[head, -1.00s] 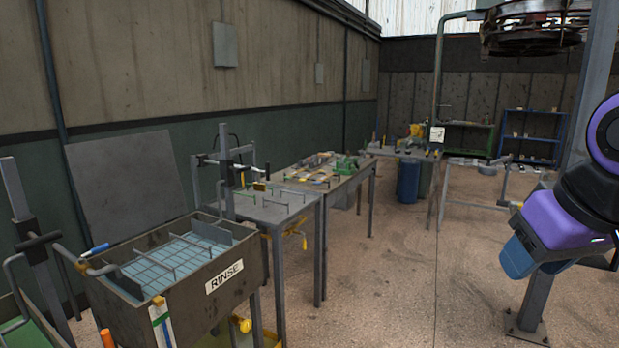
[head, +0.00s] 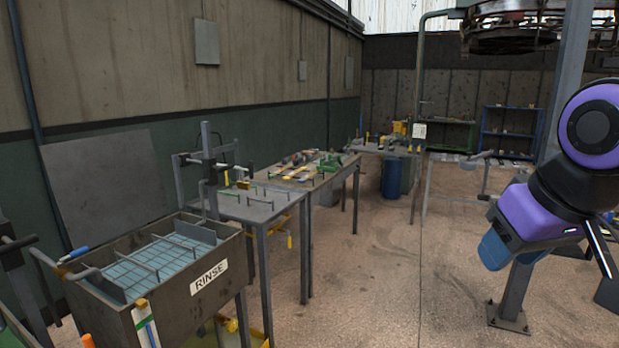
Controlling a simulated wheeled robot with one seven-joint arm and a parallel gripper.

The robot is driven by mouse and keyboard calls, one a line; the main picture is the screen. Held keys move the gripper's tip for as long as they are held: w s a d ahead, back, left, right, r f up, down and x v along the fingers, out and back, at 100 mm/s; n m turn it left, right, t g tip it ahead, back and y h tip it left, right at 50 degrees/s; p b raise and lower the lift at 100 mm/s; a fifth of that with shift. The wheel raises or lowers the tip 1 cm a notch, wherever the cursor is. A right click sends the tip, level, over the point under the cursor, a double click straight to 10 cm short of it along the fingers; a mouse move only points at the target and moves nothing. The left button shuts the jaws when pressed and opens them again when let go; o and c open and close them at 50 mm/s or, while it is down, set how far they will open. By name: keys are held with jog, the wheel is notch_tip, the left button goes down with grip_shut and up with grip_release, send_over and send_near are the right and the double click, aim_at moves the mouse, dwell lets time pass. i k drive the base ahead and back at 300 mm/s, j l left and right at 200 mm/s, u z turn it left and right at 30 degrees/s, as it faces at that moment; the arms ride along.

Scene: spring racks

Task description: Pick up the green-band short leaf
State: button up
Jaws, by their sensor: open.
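I cannot pick out the green-band short leaf in the head view; the small parts on the far tables are too small to tell apart. A middle worktable (head: 340,184) holds several small pieces, some green, some yellow and some orange. My purple and black arm is folded at the right edge of the view. I cannot make out my gripper's fingers there.
The rinse tank (head: 185,297) with a wire grid stands at front left. A grey table (head: 240,207) with upright hooks stands behind it. A blue bin (head: 396,178) is farther back. A steel post (head: 553,150) stands at right. The concrete floor (head: 375,285) between is clear.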

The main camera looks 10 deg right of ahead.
aim_at(273, 173)
jog(key=i+l+z, duration=0.1)
jog(key=i+z, duration=0.4)
jog(key=i, duration=1.45)
jog(key=i+u, duration=0.15)
jog(key=i, duration=0.35)
jog(key=i+l+u, duration=0.15)
jog(key=i, duration=0.3)
jog(key=i+l+u, duration=0.1)
jog(key=i, duration=0.35)
jog(key=i+l+u, duration=0.15)
jog(key=i, duration=0.35)
jog(key=i+l+u, duration=0.25)
jog(key=i+u, duration=0.2)
jog(key=i+l+u, duration=0.65)
jog(key=l+u, duration=0.2)
jog(key=i+l+u, duration=0.2)
jog(key=l+u, duration=0.25)
jog(key=l, duration=0.25)
